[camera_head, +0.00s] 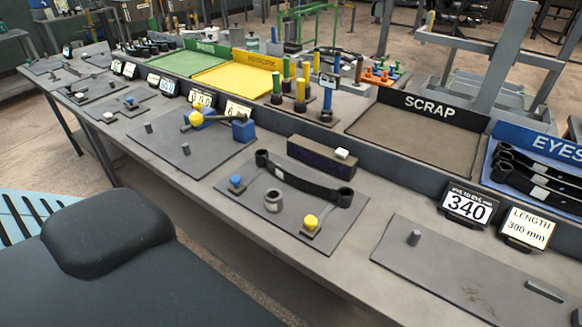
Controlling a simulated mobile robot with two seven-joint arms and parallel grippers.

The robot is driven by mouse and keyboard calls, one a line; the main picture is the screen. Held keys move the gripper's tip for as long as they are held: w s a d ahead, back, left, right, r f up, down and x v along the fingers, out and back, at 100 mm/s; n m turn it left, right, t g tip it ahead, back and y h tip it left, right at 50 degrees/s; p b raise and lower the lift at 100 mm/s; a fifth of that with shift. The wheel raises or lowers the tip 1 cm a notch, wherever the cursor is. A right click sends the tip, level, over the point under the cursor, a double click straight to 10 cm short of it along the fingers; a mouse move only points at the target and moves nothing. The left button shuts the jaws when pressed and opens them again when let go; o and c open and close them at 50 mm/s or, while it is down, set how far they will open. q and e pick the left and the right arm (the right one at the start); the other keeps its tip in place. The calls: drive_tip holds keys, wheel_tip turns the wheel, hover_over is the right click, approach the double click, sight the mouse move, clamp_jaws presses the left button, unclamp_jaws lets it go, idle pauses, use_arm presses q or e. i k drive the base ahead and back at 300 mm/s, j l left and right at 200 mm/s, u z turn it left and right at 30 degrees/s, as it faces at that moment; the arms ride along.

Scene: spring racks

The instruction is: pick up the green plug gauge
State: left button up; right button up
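Several upright plug gauges with green, yellow and blue handles stand in a cluster at the back of the bench, right of the yellow tray. A green plug gauge (277,87) stands at the cluster's left front. Another green-topped one (286,68) stands just behind it, and green also shows among the gauges to its right. A yellow gauge (300,93) and a blue gauge (326,103) stand to the right. The gauges' lower parts are small and partly hidden. Neither of my grippers is in view.
The black SCRAP tray (370,127) lies right of the gauges. In front are a fixture plate (237,207) with a black spring arm and a long dark box (321,157). Number signs, including a 340 display (466,206), line the ledge. A grey frame rises behind the SCRAP tray.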

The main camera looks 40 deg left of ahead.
sight(275, 93)
drive_tip(key=j, duration=0.3)
drive_tip(key=k+j, duration=0.1)
drive_tip(key=j, duration=0.2)
drive_tip(key=i+l+z, duration=0.5)
drive_tip(key=i, duration=0.2)
drive_tip(key=k+j+u, duration=0.15)
drive_tip(key=u, duration=0.25)
drive_tip(key=k+j+u, duration=0.2)
drive_tip(key=u, duration=0.15)
drive_tip(key=k+j+u, duration=0.15)
drive_tip(key=u, duration=0.25)
drive_tip(key=k+j+u, duration=0.1)
drive_tip(key=j+u, duration=0.25)
drive_tip(key=z, duration=0.7)
